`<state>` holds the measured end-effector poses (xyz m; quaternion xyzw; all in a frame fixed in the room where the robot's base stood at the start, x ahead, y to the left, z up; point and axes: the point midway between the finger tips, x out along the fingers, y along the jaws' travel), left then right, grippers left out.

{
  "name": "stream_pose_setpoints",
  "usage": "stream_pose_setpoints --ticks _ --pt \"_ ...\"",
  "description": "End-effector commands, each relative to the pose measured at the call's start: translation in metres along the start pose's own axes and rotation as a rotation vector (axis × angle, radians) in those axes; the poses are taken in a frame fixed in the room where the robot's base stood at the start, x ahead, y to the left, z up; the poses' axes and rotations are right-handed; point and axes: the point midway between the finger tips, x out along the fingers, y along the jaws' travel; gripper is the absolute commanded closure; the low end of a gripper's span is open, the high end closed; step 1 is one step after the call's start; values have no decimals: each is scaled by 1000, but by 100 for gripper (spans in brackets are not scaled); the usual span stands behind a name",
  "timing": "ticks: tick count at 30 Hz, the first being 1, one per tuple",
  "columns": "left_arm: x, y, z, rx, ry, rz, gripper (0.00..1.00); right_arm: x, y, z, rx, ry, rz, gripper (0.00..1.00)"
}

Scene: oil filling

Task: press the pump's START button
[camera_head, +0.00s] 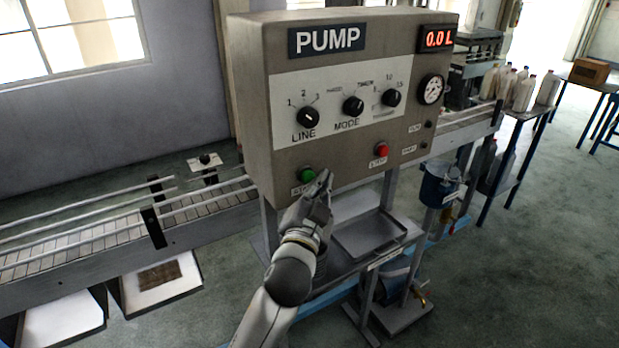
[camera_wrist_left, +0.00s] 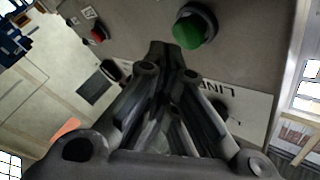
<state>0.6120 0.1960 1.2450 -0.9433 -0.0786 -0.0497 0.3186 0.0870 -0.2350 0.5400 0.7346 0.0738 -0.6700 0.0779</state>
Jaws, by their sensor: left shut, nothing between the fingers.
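The pump panel (camera_head: 345,110) is a beige box with PUMP lettering, three black knobs, a gauge and a red display reading 0.0 L. The green START button (camera_head: 307,174) is at the panel's lower left, and the red STOP button (camera_head: 381,150) is to its right. My left gripper (camera_head: 326,174) is shut and empty, with its tip just right of the green button. In the left wrist view the green button (camera_wrist_left: 190,30) shows beyond and right of the closed fingertips (camera_wrist_left: 172,48). I cannot tell whether the tip touches the panel. My right gripper is not in view.
A grey tray (camera_head: 368,236) stands below the panel. A blue bucket (camera_head: 440,186) hangs at the right. Bottles (camera_head: 523,90) and a cardboard box (camera_head: 590,71) stand on tables at the back right.

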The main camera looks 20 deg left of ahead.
Motion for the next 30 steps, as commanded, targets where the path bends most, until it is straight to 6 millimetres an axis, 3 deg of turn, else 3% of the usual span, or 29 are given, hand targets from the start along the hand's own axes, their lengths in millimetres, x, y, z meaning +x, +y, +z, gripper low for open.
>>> stream_pose_setpoints --ticks 30 --pt "8 -7 6 1 0 0 100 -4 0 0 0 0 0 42"
